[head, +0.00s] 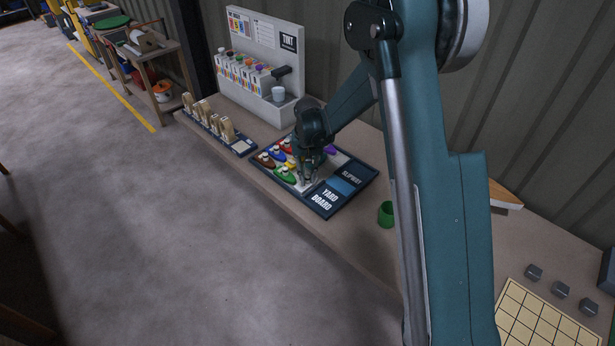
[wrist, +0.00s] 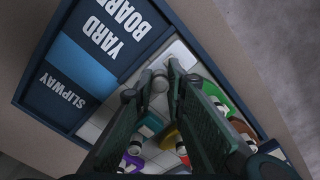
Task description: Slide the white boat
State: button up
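The yard board (head: 325,199) is a dark blue tray with a grid of light cells, holding small coloured boats with pale round knobs. In the wrist view, my fingertips (wrist: 162,76) stand close on either side of a pale knob that seems to be the white boat's. Whether they press on it I cannot tell. The slipway panel (wrist: 66,90) is a blue strip beside the lettering.
A green boat (head: 285,175) is close beside my gripper, with red, blue, yellow and purple boats near. A tint dispenser (head: 262,60) and a rack of wooden pieces (head: 212,122) stand behind. A green cup (head: 386,214) stands on the bench right of the board.

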jog(key=w+d+b, duration=0.1)
jog(key=w+d, duration=0.5)
jog(key=w+d+b, duration=0.1)
jog(key=w+d, duration=0.6)
jog(key=shift+w+d, duration=0.2)
jog(key=shift+w, duration=0.05)
grip_shut()
jog(key=shift+r, duration=0.1)
jog(key=o, duration=0.9)
grip_release()
jog(key=shift+w+d, duration=0.1)
jog(key=shift+d, duration=0.05)
jog(key=shift+r, duration=5.95)
